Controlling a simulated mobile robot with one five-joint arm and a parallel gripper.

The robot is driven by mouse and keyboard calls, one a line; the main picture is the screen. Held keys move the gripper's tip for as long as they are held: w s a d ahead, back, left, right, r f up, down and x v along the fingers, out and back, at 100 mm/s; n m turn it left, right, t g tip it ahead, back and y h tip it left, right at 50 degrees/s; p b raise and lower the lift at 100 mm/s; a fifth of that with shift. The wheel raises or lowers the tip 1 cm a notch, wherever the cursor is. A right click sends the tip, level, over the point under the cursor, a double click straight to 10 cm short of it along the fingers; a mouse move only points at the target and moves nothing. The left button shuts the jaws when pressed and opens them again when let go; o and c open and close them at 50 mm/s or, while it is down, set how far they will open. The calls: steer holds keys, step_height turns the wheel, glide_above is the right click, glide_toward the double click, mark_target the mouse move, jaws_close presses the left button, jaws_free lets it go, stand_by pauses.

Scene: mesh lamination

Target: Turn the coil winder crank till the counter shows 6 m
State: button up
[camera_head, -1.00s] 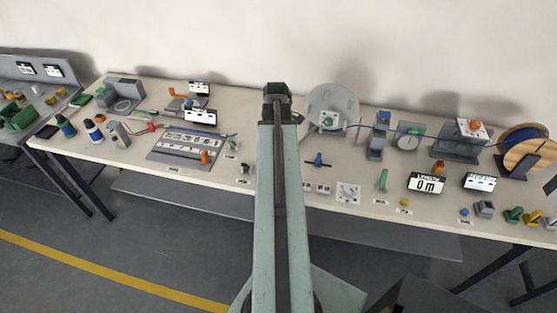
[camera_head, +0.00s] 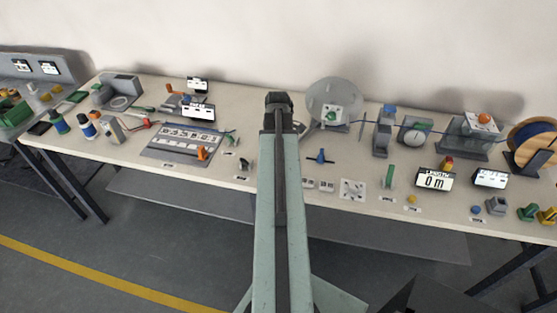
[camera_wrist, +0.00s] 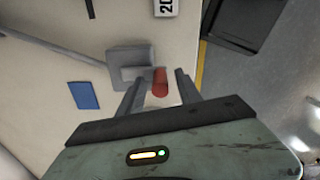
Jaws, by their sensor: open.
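The coil winder's grey disc (camera_head: 347,92) with a green-centred hub stands at the back of the bench, right of my gripper (camera_head: 278,100) in the head view. The counter (camera_head: 435,180) reads 0 m. In the wrist view my gripper (camera_wrist: 157,92) is open, with a finger on each side of a red cylindrical handle (camera_wrist: 160,82). The handle sits beside a grey block (camera_wrist: 130,65); it looks like the crank handle, but its link to the disc is not visible. I cannot tell whether the fingers touch it. My gripper hides this spot in the head view.
A blue cable runs right from the disc, past grey stands and a dial, to an orange reel (camera_head: 535,135). A second display (camera_head: 490,178) stands beside the counter. A grey tray (camera_head: 180,143) lies left of my arm. A blue card (camera_wrist: 83,95) shows in the wrist view.

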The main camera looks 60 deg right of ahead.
jaws_close()
steer(key=shift+w, duration=0.1)
steer(key=shift+m, duration=0.3)
steer(key=w+d+m, duration=0.2)
steer(key=d+m, duration=0.2)
steer(key=m, duration=1)
steer(key=w+d+m, duration=0.3)
steer(key=d+m, duration=0.1)
steer(key=m, duration=1)
steer(key=shift+w, duration=0.35)
